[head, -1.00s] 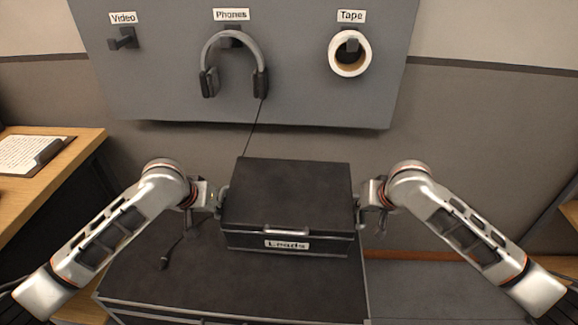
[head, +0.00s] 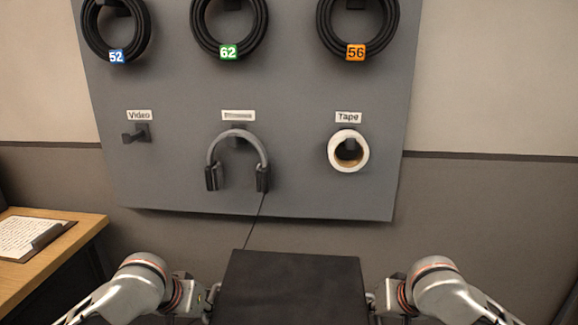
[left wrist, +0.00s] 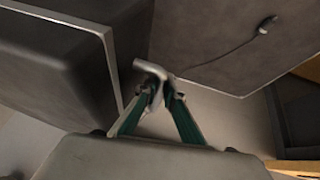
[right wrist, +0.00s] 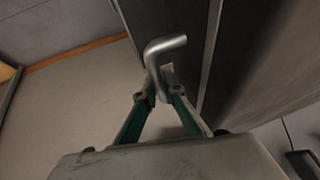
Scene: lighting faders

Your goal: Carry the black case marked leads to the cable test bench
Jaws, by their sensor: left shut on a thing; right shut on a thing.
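The black case (head: 290,285) is at the bottom middle of the head view, with its front and "Leads" label out of frame. It also shows in the left wrist view (left wrist: 45,70) and the right wrist view (right wrist: 262,65). My left gripper (left wrist: 155,92) is shut on the metal handle (left wrist: 151,70) at its left side. My right gripper (right wrist: 165,90) is shut on the bent metal handle (right wrist: 165,44) at its right side. The case is held between both arms. The cable test bench cannot be made out.
A wall panel (head: 290,190) holds headphones (head: 237,140), tape (head: 348,151) and cable coils (head: 228,50). A wooden desk (head: 75,250) with a clipboard (head: 35,237) stands left.

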